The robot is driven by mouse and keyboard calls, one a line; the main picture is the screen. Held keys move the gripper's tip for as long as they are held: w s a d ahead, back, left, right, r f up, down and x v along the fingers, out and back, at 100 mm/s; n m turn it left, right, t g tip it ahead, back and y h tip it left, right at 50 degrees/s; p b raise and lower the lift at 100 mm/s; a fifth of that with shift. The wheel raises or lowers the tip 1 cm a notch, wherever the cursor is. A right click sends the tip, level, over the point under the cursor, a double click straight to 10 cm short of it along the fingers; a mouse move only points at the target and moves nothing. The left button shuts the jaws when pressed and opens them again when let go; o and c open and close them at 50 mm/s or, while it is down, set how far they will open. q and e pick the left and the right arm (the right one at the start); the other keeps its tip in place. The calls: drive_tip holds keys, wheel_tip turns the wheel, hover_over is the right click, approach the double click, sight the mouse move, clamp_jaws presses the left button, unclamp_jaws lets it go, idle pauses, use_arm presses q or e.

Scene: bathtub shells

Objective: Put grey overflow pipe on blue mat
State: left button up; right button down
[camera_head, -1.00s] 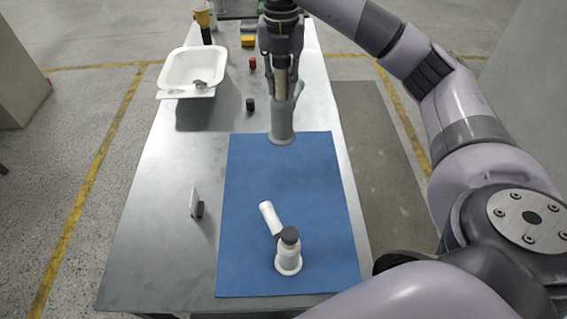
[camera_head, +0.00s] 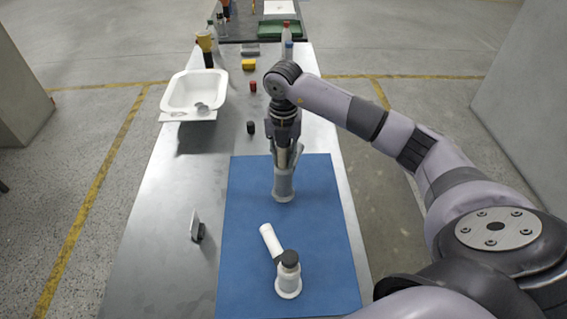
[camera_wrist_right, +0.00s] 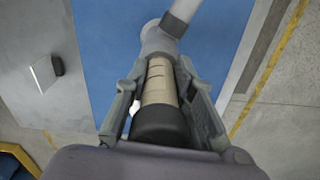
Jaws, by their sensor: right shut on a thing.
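My right gripper (camera_head: 285,160) is shut on the grey overflow pipe (camera_head: 283,187), which stands about upright with its wide foot downward. The pipe is over the far middle part of the blue mat (camera_head: 245,245); I cannot tell whether its foot touches the mat. In the right wrist view the fingers (camera_wrist_right: 162,100) flank the pipe's beige ribbed part, with a black end near the palm and the grey body (camera_wrist_right: 160,40) beyond over the mat. A white overflow pipe (camera_head: 288,278) with a dark cap and a slanted branch stands on the near part of the mat. My left gripper is out of view.
A white bathtub shell (camera_head: 195,92) sits at the far left of the metal table (camera_head: 150,240). A small white plate in a dark stand (camera_head: 196,226) is left of the mat. Small black (camera_head: 251,127) and red (camera_head: 253,86) parts stand beyond it. The mat's left part is clear.

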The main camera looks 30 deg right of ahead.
sight(284, 166)
wheel_tip(284, 166, down, 4)
drive_tip(key=shift+r+p, duration=0.15)
drive_tip(key=shift+p, duration=0.35)
drive_tip(key=shift+f, duration=0.25)
drive_tip(key=c, duration=1.4)
unclamp_jaws()
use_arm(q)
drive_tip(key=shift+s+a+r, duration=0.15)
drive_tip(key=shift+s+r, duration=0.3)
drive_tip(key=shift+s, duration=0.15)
use_arm(e)
drive_tip(key=shift+o, duration=0.2)
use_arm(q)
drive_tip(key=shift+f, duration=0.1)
use_arm(e)
drive_tip(key=shift+r, duration=0.1)
drive_tip(key=shift+r+b, duration=0.3)
drive_tip(key=shift+r, duration=0.05)
wheel_tip(284, 166, up, 11)
drive_tip(key=b, duration=0.3)
drive_tip(key=shift+r, duration=0.1)
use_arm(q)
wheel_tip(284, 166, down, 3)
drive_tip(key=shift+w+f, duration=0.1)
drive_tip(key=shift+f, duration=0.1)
